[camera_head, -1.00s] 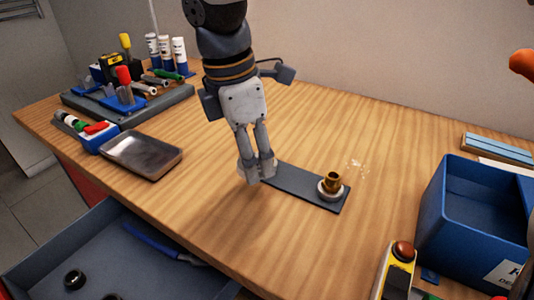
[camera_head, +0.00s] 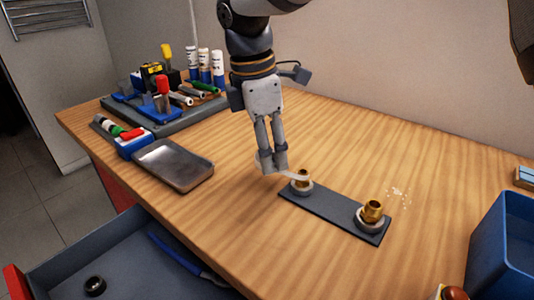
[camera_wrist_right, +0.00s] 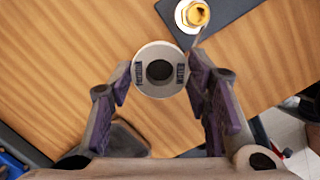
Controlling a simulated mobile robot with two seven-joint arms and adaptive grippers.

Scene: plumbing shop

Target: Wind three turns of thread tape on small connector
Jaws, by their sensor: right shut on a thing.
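A dark plate (camera_head: 335,213) on the bench carries two brass connectors in pale round seats. The smaller-looking connector (camera_head: 303,177) stands upright at its left end, the larger-looking one (camera_head: 372,211) at its right end. My right gripper (camera_head: 274,170) is just left of the smaller connector, shut on a white tape roll (camera_wrist_right: 158,52), mostly hidden by the fingers in the head view. A pale strip runs from the roll toward this connector. The right wrist view shows the connector (camera_wrist_right: 195,13) beyond the roll, apart from it. The turns of tape cannot be counted. My left gripper is out of view.
A metal tray (camera_head: 173,166) lies left of the gripper. A tool organiser (camera_head: 165,121) stands at the back left. A blue bin (camera_head: 503,245) is at the right edge. An open drawer (camera_head: 125,248) is below the front edge.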

